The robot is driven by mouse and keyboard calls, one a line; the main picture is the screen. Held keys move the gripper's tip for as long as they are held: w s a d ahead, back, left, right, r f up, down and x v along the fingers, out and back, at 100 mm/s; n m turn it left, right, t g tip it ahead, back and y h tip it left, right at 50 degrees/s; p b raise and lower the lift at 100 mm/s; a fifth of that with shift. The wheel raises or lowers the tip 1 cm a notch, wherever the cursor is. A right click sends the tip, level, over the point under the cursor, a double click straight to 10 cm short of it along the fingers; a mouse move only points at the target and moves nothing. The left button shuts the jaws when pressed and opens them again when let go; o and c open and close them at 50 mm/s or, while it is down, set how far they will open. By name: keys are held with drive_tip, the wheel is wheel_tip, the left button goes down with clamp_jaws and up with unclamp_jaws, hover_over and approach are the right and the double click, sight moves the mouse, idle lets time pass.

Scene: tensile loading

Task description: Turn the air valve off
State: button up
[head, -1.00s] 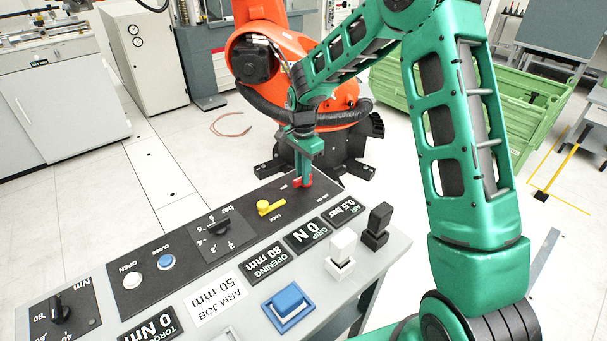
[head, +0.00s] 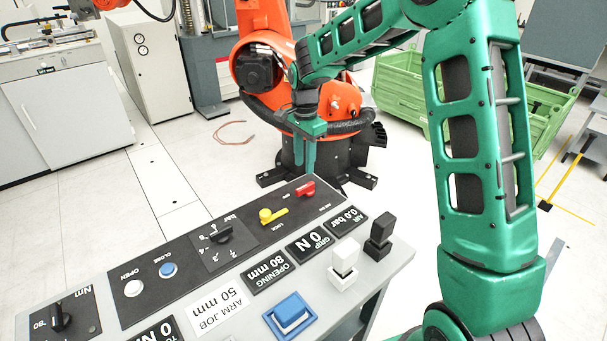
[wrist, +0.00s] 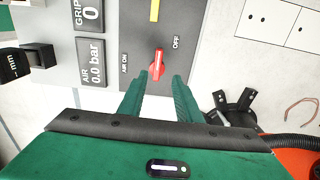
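The red air valve handle (head: 305,189) sits at the far right end of the black panel on the console. In the wrist view, the handle (wrist: 157,64) stands nearly upright in the picture, between the labels AIR ON on its left and OFF on its right. The air display (head: 347,219) reads 0.0 bar; it shows the same in the wrist view (wrist: 93,62).
The yellow lock lever (head: 272,215) is beside the valve on the same panel. White (head: 344,256) and black (head: 380,228) switches stand up at the console's near right. An orange robot (head: 262,65) stands behind the console. Floor to the left is open.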

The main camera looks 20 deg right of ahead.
wheel_tip(320, 180, up, 2)
drive_tip(key=shift+r, duration=0.25)
drive_tip(key=s+d+r+n, duration=0.1)
drive_tip(key=s+d+r, duration=0.2)
drive_tip(key=s+d, duration=0.25)
drive_tip(key=s+d+r+n+h, duration=0.1)
drive_tip(key=s+d+r, duration=0.1)
drive_tip(key=s+d, duration=0.4)
drive_tip(key=s+d+r+n, duration=0.1)
drive_tip(key=s+d+r, duration=0.2)
drive_tip(key=s+d, duration=0.3)
drive_tip(key=s+d+f+n, duration=0.1)
drive_tip(key=s+n, duration=0.1)
drive_tip(key=s, duration=1)
drive_tip(key=s+d+f+n+y, duration=0.1)
drive_tip(key=s+n, duration=0.1)
drive_tip(key=s, duration=1)
drive_tip(key=shift+d+f, duration=0.15)
drive_tip(key=shift+f, duration=0.1)
